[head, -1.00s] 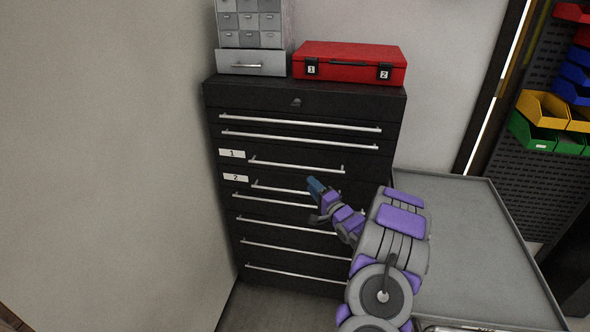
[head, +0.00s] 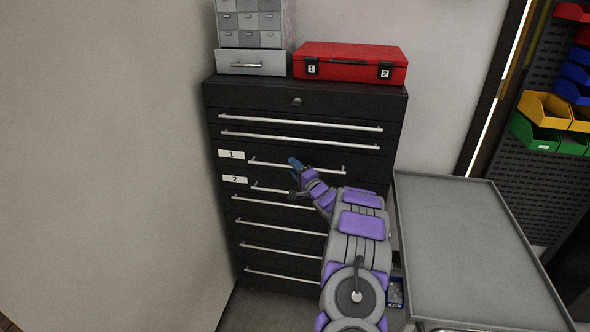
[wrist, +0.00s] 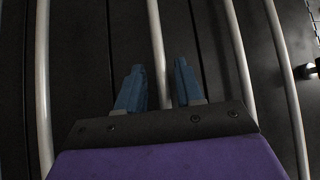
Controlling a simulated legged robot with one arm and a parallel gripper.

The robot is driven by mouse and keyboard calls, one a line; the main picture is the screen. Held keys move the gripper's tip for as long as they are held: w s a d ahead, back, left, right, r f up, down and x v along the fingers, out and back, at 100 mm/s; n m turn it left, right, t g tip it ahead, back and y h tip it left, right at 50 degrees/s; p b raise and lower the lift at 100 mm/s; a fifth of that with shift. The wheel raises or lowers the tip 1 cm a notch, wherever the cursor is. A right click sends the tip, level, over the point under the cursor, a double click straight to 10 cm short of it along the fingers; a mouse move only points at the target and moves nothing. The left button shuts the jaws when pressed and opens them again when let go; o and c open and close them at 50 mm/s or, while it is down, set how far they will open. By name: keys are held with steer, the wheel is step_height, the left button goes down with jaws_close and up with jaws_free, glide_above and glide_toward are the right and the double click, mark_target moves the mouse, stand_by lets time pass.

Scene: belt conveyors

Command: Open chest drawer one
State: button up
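The black chest (head: 220,115) stands against the wall with its drawers shut. Drawer one has a white label "1" (head: 231,155) and a thin silver handle (head: 325,170). My gripper (head: 295,163) is in front of this handle in the head view and covers part of it. In the wrist view my gripper (wrist: 161,80) is open, with two blue fingers apart. A silver bar (wrist: 156,45) runs lengthwise between the fingers, with gaps on both sides. It appears to be the drawer one handle. How far the fingers reach past it is unclear.
Drawer two, with label "2" (head: 235,180), lies just below. A red case (head: 350,62) and a grey small-parts cabinet (head: 252,62) stand on the chest. A grey table (head: 470,220) stands to the right of my arm. The wall is close on the left.

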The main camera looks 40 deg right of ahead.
jaws_close()
steer(key=shift+a+f, duration=0.1)
steer(key=shift+a, duration=0.05)
stand_by(0.5)
